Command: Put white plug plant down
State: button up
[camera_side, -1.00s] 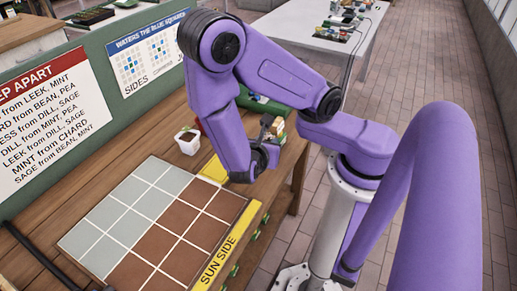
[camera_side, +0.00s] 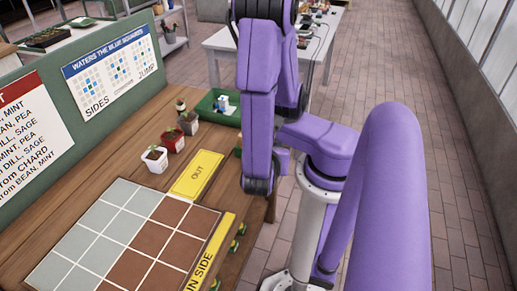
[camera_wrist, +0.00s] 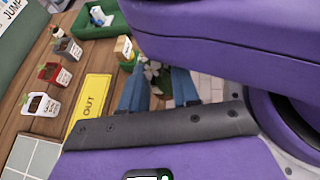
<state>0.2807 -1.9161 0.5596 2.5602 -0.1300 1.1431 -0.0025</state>
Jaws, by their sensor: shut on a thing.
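My gripper (camera_wrist: 160,82) shows in the wrist view with its two blue fingers on either side of a small plant with white and green parts, taken as the white plug plant (camera_wrist: 153,74). It is shut on this plant, and the plant's lower part is hard to make out. The plant is past the end of the yellow OUT strip (camera_wrist: 90,103), towards the table's edge. In the side view my arm hides the gripper and the held plant. The planting board (camera_side: 85,240) has grey-blue and brown squares.
A white pot (camera_side: 155,158), a red pot (camera_side: 173,142) and a grey pot (camera_side: 188,124) stand beside the OUT strip (camera_side: 198,175). A green tray (camera_side: 208,104) lies behind them. A tan block-like thing (camera_wrist: 123,48) is close to my gripper. The board's squares look empty.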

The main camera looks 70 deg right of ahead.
jog(key=shift+s+r, duration=0.15)
jog(key=shift+s, duration=0.25)
jog(key=shift+w, duration=0.1)
